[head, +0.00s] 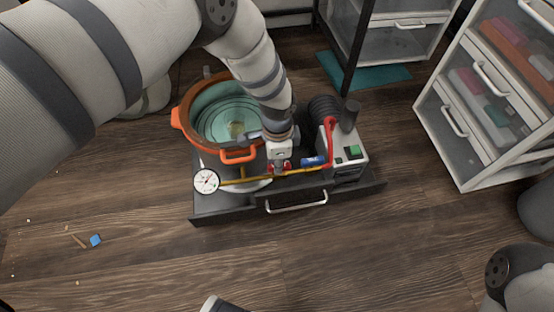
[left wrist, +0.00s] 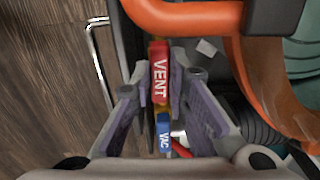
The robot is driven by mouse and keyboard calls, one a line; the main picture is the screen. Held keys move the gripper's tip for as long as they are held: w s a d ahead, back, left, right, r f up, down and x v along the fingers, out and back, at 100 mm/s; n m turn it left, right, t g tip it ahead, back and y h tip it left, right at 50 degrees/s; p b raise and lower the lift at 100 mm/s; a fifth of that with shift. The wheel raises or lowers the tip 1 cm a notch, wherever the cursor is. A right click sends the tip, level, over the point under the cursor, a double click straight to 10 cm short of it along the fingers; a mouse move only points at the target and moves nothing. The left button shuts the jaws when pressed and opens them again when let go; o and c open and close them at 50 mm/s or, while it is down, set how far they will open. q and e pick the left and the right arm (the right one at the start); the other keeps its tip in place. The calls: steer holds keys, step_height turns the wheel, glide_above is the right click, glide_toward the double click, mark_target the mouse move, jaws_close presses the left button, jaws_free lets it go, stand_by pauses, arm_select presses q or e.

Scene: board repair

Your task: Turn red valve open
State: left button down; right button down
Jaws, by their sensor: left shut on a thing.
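The red valve handle, marked VENT (left wrist: 160,72), shows between my left fingers in the left wrist view. My left gripper (head: 280,166) reaches down onto it from above and is shut on it; the fingers (left wrist: 160,88) stand on both sides of the handle. The handle's long side looks roughly in line with the brass pipe (head: 238,181). In the head view only small red bits show below the gripper. A blue handle marked VAC (left wrist: 164,134) is on the same line, right of the gripper in the head view (head: 313,161).
A round gauge (head: 207,181) ends the pipe at left. An orange-rimmed pot (head: 178,118) stands close behind the gripper. A pump (head: 349,153) with a red hose stands right. All sit on a dark drawer unit (head: 230,208). A drawer cabinet (head: 470,150) stands further right.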

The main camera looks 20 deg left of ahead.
arm_select(q)
steer(key=shift+d+n, duration=0.1)
steer(key=shift+n, duration=0.3)
steer(key=c, duration=1.6)
jaws_free()
steer(key=shift+o, duration=0.2)
step_height(320, 180, up, 12)
